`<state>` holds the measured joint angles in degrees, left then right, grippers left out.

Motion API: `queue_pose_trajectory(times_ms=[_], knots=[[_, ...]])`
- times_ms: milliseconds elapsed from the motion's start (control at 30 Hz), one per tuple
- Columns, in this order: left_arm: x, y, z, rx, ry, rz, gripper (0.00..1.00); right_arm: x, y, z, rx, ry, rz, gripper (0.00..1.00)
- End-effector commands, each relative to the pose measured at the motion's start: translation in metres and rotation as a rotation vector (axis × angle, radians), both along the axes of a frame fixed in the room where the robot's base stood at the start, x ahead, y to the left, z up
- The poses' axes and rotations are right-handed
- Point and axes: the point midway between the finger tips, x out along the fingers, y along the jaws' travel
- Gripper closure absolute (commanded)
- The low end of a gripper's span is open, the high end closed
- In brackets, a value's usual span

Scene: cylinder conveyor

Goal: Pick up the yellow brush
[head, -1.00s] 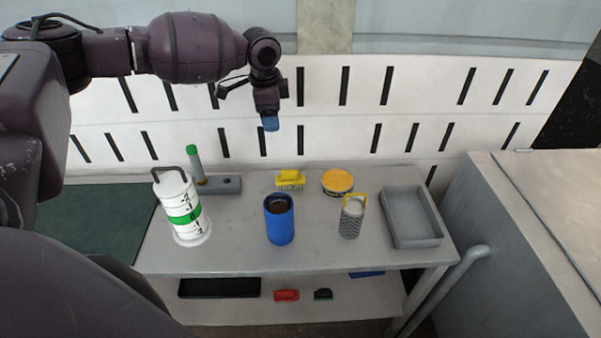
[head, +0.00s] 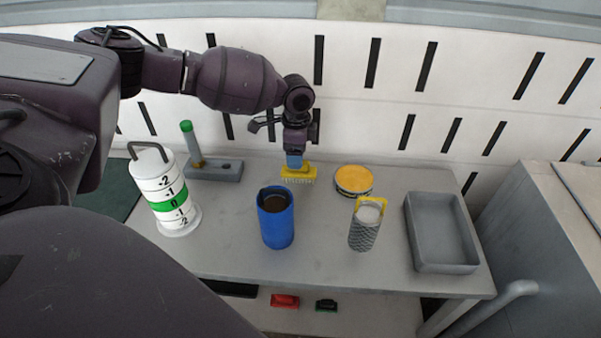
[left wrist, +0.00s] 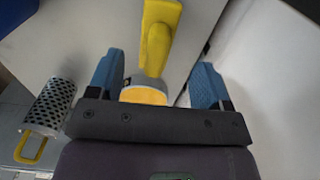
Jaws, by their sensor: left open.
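The yellow brush (head: 299,173) stands at the back of the grey table, bristles down. My left gripper (head: 294,161) is over it in the head view, blue fingers pointing down, and its tips overlap the brush's top. In the left wrist view the two blue fingers (left wrist: 157,75) are spread apart with nothing held between them. The brush's yellow handle (left wrist: 158,40) shows beyond the fingertips, roughly midway between them. I cannot tell whether the fingers touch it. My right gripper is not in view.
A blue cup (head: 276,218) stands in front of the brush. A yellow-topped tin (head: 353,181), a grater-like cylinder (head: 364,228) and a grey tray (head: 441,266) are to the right. A white numbered cylinder (head: 165,190) and grey block (head: 220,172) are left. The white wall is close behind.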

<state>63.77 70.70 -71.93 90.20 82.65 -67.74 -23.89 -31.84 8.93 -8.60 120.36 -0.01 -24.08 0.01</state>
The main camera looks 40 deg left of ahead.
Motion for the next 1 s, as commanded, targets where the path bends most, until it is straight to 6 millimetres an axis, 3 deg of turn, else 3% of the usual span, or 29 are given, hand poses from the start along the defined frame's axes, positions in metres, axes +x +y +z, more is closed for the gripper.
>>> queue_pose_trajectory(times_ms=[433,800,1000], knots=[[-0.001,-0.007,-0.051,0.000,0.004,0.000,0.28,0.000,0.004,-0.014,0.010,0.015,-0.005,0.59],[0.000,-0.006,-0.057,0.000,-0.001,0.001,0.28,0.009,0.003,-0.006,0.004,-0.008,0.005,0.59],[0.000,-0.007,-0.057,-0.001,-0.001,0.001,0.57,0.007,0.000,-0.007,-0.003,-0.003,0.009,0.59]])
